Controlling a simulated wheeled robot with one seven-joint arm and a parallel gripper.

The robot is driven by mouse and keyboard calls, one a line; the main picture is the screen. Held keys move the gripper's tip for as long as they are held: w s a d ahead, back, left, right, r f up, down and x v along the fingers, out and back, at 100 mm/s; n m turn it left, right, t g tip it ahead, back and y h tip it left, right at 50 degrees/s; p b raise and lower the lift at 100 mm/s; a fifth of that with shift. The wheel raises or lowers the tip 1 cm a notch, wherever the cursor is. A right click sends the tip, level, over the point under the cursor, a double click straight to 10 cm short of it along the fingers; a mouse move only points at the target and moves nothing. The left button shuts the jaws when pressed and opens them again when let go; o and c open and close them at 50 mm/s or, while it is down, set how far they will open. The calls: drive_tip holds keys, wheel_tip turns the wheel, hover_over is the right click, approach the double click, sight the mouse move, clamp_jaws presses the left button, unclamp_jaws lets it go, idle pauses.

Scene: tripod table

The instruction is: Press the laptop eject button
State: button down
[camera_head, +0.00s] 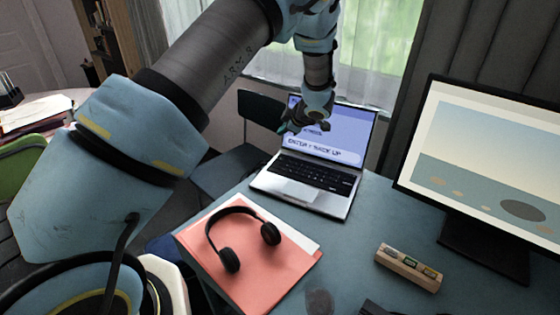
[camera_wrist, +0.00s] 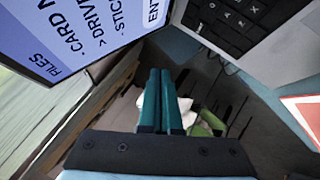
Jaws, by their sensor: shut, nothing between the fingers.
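The open silver laptop (camera_head: 326,203) stands on the blue-grey table. Its lit screen (camera_head: 349,128) shows a blue menu with partly hidden text. Its black keyboard (camera_head: 310,175) faces up. In the wrist view the screen (camera_wrist: 85,25) is at upper left and the keyboard (camera_wrist: 228,22) at upper right. My gripper (camera_head: 287,129) is in front of the screen's left part, above the keyboard's far left. In the wrist view its two teal fingers (camera_wrist: 161,72) are together, empty, and appear beside the laptop's side edge. I cannot pick out an eject button.
Black headphones (camera_head: 240,236) lie on a red folder (camera_head: 270,265) in front of the laptop. A monitor (camera_head: 490,160) stands at right. A small wooden block with inserts (camera_head: 408,267) lies before it. A dark chair (camera_head: 258,112) is behind the table.

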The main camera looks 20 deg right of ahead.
drive_tip(key=b, duration=0.5)
hover_over(283, 160)
wheel_tip(283, 160, down, 7)
drive_tip(key=shift+s+a, duration=0.1)
drive_tip(key=shift+f+b, duration=0.45)
drive_tip(key=shift+f, duration=0.1)
drive_tip(key=shift+f, duration=0.1)
idle(1.1)
drive_tip(key=shift+f, duration=0.3)
drive_tip(key=shift+f, duration=0.3)
idle(0.6)
drive_tip(key=shift+r, duration=0.1)
drive_tip(key=shift+r+p, duration=0.55)
drive_tip(key=shift+r, duration=0.1)
drive_tip(key=shift+r+p, duration=2.2)
drive_tip(key=shift+r, duration=0.3)
